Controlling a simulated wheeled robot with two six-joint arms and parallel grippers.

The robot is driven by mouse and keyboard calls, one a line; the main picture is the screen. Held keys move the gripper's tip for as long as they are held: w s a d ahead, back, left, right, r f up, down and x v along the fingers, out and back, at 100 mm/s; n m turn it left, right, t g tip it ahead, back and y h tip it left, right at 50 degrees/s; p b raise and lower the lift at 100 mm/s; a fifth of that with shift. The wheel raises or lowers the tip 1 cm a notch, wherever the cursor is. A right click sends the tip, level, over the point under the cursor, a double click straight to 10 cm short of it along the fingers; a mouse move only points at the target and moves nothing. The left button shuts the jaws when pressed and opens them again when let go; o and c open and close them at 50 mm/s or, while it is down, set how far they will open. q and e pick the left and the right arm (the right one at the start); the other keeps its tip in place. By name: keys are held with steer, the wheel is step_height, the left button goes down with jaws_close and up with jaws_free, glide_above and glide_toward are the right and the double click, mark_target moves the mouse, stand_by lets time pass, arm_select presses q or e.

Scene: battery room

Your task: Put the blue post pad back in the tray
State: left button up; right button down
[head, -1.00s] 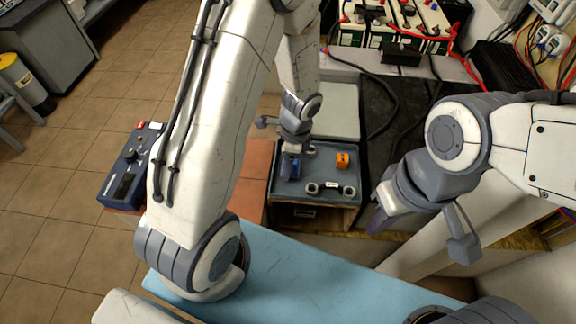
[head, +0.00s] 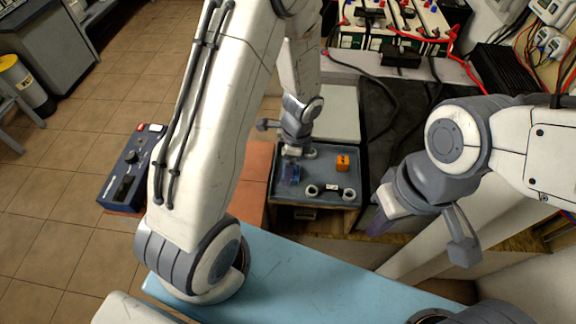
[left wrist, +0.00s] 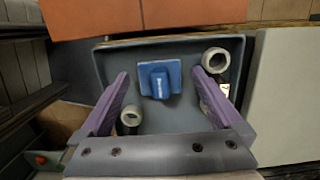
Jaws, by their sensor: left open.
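The blue post pad (left wrist: 160,79) lies on the floor of the grey tray (left wrist: 180,124), near the tray's upper wall in the left wrist view. My left gripper (left wrist: 159,88) is open, with its purple fingers on either side of the pad and gaps between them and it. In the head view the tray (head: 279,197) stands beyond my arm, and a small blue patch there marks the pad (head: 290,174) below my left wrist. My right gripper (head: 378,222) hangs to the right of the tray, its jaw opening hidden by the viewing angle.
Another pale ring (left wrist: 215,60) lies near the right finger. A blue meter box (head: 131,170) stands left. Batteries with red cables (head: 395,45) stand behind.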

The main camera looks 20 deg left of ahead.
arm_select(q)
step_height(320, 180, up, 11)
steer(key=d+p, duration=0.1)
steer(key=p, duration=0.1)
steer(key=s+d+r+n+h, duration=0.1)
steer(key=s+d+r+n, duration=0.2)
steer(key=s, duration=0.6)
steer(key=s+d+r+n+h, duration=0.1)
steer(key=s+d+r+n, duration=0.3)
steer(key=s+d+r, duration=0.4)
steer(key=shift+s+d+r+n, duration=0.2)
steer(key=shift+s+d+n, duration=0.1)
steer(key=shift+s+d, duration=0.2)
step_height(320, 180, up, 8)
steer(key=p, duration=0.7)
steer(key=shift+f+p, duration=0.25)
steer(key=shift+p, duration=0.05)
